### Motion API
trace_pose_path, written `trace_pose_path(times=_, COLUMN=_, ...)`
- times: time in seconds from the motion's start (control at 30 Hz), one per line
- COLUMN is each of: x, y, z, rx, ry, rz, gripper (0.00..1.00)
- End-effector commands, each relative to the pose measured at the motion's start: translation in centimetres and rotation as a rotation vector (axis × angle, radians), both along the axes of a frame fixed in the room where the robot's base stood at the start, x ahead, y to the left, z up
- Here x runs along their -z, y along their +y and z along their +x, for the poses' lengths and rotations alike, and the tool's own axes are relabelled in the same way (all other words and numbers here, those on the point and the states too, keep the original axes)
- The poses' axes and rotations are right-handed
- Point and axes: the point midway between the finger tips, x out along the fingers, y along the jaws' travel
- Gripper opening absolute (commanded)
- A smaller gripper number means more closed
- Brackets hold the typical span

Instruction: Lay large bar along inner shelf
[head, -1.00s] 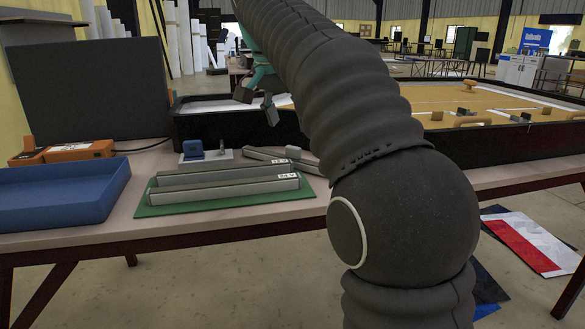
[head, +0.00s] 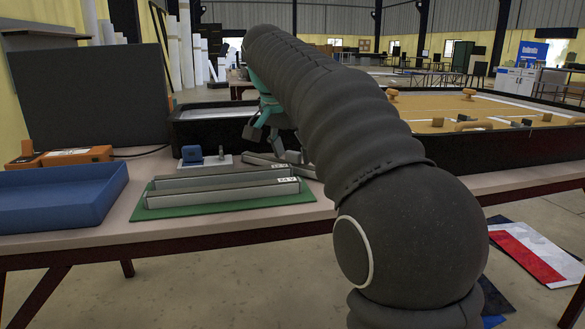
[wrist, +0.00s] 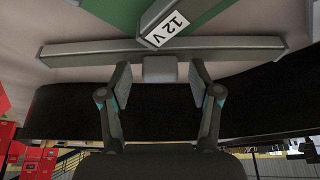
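Two long grey bars (head: 222,192) with 24 V labels on their right ends lie side by side on the green mat (head: 160,211) in the head view. Smaller grey bars (head: 262,160) lie behind the mat. My gripper (head: 264,134) is above the table behind these, in front of the black-walled box (head: 200,132). I cannot make out an inner shelf.
A blue tray (head: 60,200) sits at the table's left, with orange boxes (head: 75,155) and a dark upright panel (head: 90,95) behind it. A small blue object (head: 191,154) stands behind the mat. A wide black-framed tan board (head: 450,115) fills the right back.

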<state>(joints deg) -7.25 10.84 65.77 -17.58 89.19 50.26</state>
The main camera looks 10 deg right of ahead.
Motion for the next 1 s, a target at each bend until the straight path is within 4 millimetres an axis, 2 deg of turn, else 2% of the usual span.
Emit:
trace_pose_path(times=0.03, x=0.0, y=0.0, z=0.0, rx=0.000, ry=0.000, rz=0.000, gripper=0.44)
trace_pose_path(times=0.2, x=0.0, y=0.0, z=0.0, rx=0.000, ry=0.000, rz=0.000, gripper=0.02)
trace_pose_path(times=0.23, x=0.0, y=0.0, z=0.0, rx=0.000, ry=0.000, rz=0.000, gripper=0.00)
trace_pose_path(times=0.63, x=-0.8, y=0.0, z=0.0, rx=0.000, ry=-0.002, rz=-0.001, gripper=0.00)
trace_pose_path(times=0.77, x=-2.1, y=0.0, z=0.0, rx=0.000, ry=-0.002, rz=-0.001, gripper=0.00)
trace_pose_path(times=0.9, x=-4.5, y=0.0, z=0.1, rx=0.000, ry=-0.003, rz=0.000, gripper=0.00)
trace_pose_path(times=1.0, x=-5.4, y=-1.8, z=-0.4, rx=0.005, ry=-0.003, rz=0.000, gripper=0.00)
